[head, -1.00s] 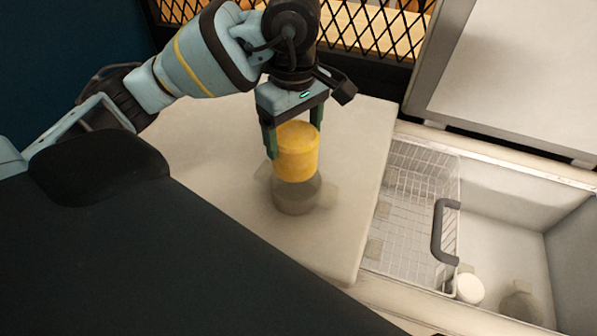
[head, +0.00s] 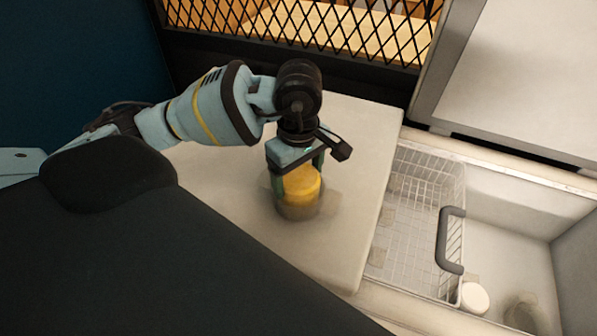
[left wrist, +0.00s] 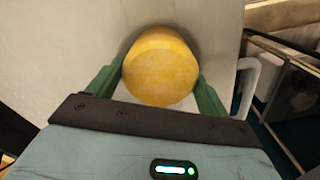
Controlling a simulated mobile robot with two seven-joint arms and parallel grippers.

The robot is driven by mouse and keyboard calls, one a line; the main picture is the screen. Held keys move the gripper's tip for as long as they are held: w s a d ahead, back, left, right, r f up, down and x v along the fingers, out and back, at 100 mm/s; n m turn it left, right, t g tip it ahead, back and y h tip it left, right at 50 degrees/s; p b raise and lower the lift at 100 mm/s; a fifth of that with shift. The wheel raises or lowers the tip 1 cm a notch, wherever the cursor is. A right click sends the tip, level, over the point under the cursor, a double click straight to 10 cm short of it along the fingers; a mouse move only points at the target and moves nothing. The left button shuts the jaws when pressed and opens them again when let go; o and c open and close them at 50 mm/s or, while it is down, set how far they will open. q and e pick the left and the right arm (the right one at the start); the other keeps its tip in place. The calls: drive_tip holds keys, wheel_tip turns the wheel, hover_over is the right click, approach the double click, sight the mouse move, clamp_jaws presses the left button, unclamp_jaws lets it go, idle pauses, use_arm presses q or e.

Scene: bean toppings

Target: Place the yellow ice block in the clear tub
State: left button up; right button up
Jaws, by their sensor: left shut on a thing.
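The yellow ice block (head: 302,184) is a short yellow cylinder, upright between the fingers of my left gripper (head: 300,172). The gripper is shut on it. In the left wrist view the block (left wrist: 160,68) fills the space between the green fingers of the gripper (left wrist: 160,85). The clear tub (head: 300,212) stands on the white counter. The block's lower part is within the tub's outline, down inside its rim. Whether the block touches the tub's bottom is hidden. My right gripper is in neither view.
The white counter (head: 230,180) is bare around the tub. To its right is an open chest with a wire basket (head: 410,235) with a grey handle (head: 443,240). A white round container (head: 474,298) sits near the basket. A black mesh screen (head: 300,30) stands behind.

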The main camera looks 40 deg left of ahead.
use_arm(q)
drive_tip(key=shift+f, duration=0.1)
drive_tip(key=o, duration=1.3)
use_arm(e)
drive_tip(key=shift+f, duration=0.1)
use_arm(q)
drive_tip(key=shift+r, duration=0.65)
wheel_tip(320, 180, up, 11)
drive_tip(key=shift+r+p, duration=0.1)
drive_tip(key=shift+p, duration=0.4)
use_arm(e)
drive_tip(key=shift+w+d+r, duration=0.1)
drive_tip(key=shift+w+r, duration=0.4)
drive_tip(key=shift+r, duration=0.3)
